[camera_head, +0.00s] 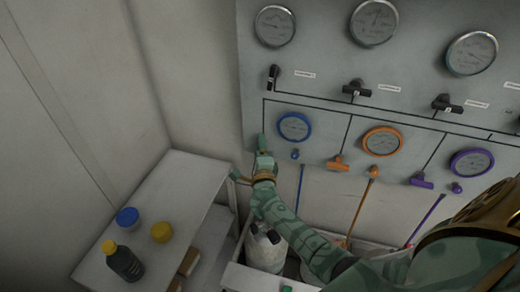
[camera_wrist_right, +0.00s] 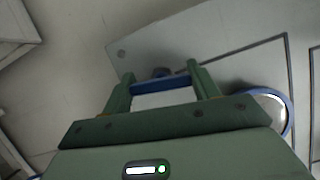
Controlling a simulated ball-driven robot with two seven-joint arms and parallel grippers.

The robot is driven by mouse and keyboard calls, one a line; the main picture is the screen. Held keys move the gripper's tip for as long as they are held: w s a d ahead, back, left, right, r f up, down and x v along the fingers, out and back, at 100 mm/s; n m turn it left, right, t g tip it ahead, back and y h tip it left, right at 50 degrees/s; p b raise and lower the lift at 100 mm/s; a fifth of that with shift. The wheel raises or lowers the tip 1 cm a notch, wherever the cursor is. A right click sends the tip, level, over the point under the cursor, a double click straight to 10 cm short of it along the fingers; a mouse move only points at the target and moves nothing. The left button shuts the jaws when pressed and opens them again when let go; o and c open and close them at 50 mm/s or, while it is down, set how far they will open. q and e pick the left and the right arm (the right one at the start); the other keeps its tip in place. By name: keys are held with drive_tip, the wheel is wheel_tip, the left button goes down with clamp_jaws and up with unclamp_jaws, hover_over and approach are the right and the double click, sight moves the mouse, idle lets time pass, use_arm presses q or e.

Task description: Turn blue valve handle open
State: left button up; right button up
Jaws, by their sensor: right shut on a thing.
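My right gripper (camera_head: 262,142) reaches up to the lower left corner of the grey panel (camera_head: 335,95). In the right wrist view, its two green fingers (camera_wrist_right: 161,90) are shut on the blue valve handle (camera_wrist_right: 160,86), a blue bar spanning the gap between them. A dark round valve stem (camera_wrist_right: 162,72) shows just behind the bar. In the head view, the blue handle is hidden by my gripper, so its angle to the pipe line is hard to tell. The blue-rimmed gauge (camera_head: 294,127) sits right of the gripper and also shows in the wrist view (camera_wrist_right: 287,112). My left gripper is not seen.
An orange handle (camera_head: 337,163) and a purple handle (camera_head: 421,181) sit farther right on the panel. Black handles (camera_head: 356,90) and large gauges (camera_head: 374,22) are above. A white shelf (camera_head: 180,190) with a dark bottle (camera_head: 124,262) and jars stands lower left. Hoses hang below the panel.

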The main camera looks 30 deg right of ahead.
drive_tip(key=o, duration=1)
drive_tip(key=shift+a, duration=0.1)
drive_tip(key=v, duration=1.6)
drive_tip(key=shift+s+a+f, duration=0.1)
drive_tip(key=shift+a, duration=0.05)
